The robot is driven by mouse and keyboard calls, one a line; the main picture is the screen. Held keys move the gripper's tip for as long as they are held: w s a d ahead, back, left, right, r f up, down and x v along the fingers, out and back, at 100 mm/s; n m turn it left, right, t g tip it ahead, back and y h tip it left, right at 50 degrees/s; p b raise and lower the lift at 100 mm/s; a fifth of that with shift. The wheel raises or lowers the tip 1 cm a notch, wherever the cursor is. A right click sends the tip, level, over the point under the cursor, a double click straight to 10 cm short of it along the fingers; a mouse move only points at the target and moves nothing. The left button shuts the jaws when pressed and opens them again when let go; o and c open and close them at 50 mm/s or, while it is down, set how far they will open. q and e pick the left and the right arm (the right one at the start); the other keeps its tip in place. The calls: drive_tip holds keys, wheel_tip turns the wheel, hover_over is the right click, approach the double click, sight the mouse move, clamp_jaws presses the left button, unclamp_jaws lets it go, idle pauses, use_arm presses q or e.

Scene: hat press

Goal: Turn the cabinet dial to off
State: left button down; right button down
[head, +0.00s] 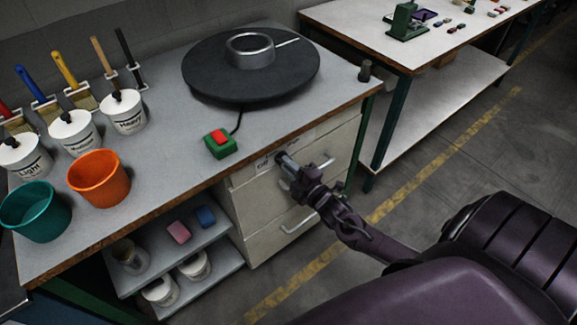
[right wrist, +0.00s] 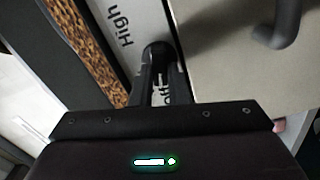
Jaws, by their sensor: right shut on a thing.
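The cabinet dial (right wrist: 158,50) is a small dark round knob on the pale label strip along the top of the cabinet front (head: 245,172). In the right wrist view the word "High" stands on the strip to the left of the knob. Another word below the knob, apparently "Off", is partly hidden by a finger. My right gripper (right wrist: 158,72) is shut on the dial, its two dark fingers on either side of the knob. In the head view my right gripper (head: 283,160) reaches the strip and mostly covers the dial. My left gripper is in neither view.
Drawers with bar handles (head: 299,225) lie below the strip, one handle close to my right wrist. Above, the worktop (head: 160,185) carries a black turntable (head: 210,75), a green box with a red button (head: 221,142), cups and white pots. The floor to the right is open.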

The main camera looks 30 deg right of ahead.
drive_tip(key=c, duration=1.4)
unclamp_jaws()
drive_tip(key=s, duration=0.7)
drive_tip(key=shift+s+d, duration=0.3)
drive_tip(key=shift+s, duration=0.05)
drive_tip(key=s+f+m+g+h, duration=0.1)
drive_tip(key=s+f+m+g, duration=0.25)
drive_tip(key=f, duration=0.55)
drive_tip(key=s+f+m+g+h, duration=0.15)
drive_tip(key=s+f, duration=0.35)
drive_tip(key=f, duration=0.5)
drive_tip(key=s+f+m+g, duration=0.3)
drive_tip(key=s+f+g, duration=0.1)
drive_tip(key=f, duration=0.5)
drive_tip(key=s+a+f+m+g, duration=0.2)
drive_tip(key=s+a+f+g, duration=0.2)
drive_tip(key=s+f, duration=0.3)
drive_tip(key=s+a+f+m+g+y, duration=0.1)
drive_tip(key=s+a+f+m+g, duration=0.2)
drive_tip(key=s, duration=1.2)
drive_tip(key=a+f+g, duration=0.1)
drive_tip(key=a+f, duration=0.2)
drive_tip(key=f, duration=0.1)
drive_tip(key=shift+f+m, duration=0.2)
drive_tip(key=shift+m, duration=0.1)
